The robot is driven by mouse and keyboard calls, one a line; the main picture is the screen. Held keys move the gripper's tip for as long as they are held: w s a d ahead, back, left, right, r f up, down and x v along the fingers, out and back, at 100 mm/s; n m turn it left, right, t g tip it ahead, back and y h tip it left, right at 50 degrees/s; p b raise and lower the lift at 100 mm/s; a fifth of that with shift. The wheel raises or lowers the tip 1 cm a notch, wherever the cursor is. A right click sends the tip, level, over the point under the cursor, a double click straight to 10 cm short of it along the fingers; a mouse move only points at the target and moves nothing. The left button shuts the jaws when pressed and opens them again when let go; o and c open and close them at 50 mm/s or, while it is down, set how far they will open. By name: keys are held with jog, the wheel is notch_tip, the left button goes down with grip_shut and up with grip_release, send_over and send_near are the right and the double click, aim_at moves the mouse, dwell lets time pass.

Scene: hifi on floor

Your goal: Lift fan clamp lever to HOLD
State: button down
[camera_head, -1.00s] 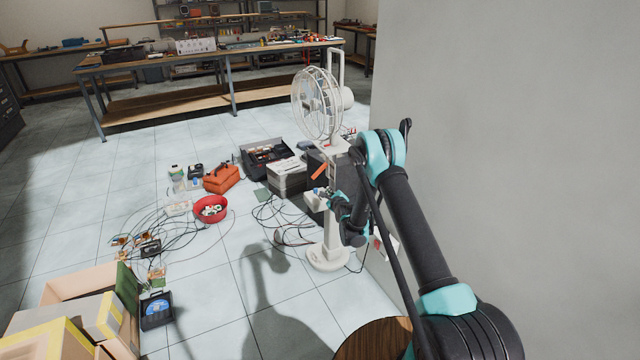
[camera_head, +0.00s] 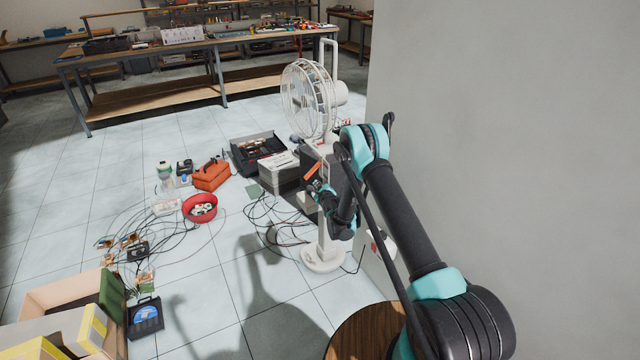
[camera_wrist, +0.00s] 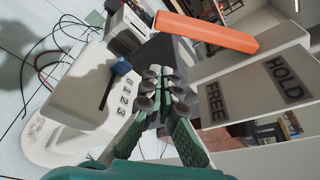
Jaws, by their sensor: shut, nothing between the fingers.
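The white pedestal fan (camera_head: 308,98) stands on the floor in front of my arm, near the grey wall. Its orange clamp lever (camera_head: 312,170) sticks out tilted on the column, below the fan head. In the wrist view the lever (camera_wrist: 207,32) crosses the upper middle, beyond my fingertips. The FREE label (camera_wrist: 216,101) and HOLD label (camera_wrist: 284,78) are to its right on a pale plate. My gripper (camera_wrist: 165,88) is shut and empty, its fingertips close to the lever; I cannot tell whether they touch. In the head view my gripper is small beside the column.
A white housing marked with numbers and a blue-tipped knob (camera_wrist: 121,68) is left of my fingers. Cables, a red bowl (camera_head: 200,208) and an orange toolbox (camera_head: 211,175) lie left of the fan. A round wooden top (camera_head: 362,335) is near. The grey wall (camera_head: 500,120) bounds the right.

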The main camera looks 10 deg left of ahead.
aim_at(312, 171)
jog(key=shift+s+a+r, duration=0.3)
jog(key=shift+a+r, duration=0.25)
jog(key=shift+r, duration=0.25)
jog(key=shift+s+a+r, duration=0.3)
jog(key=shift+a+r, duration=0.2)
jog(key=shift+r, duration=0.25)
jog(key=shift+w+a, duration=0.1)
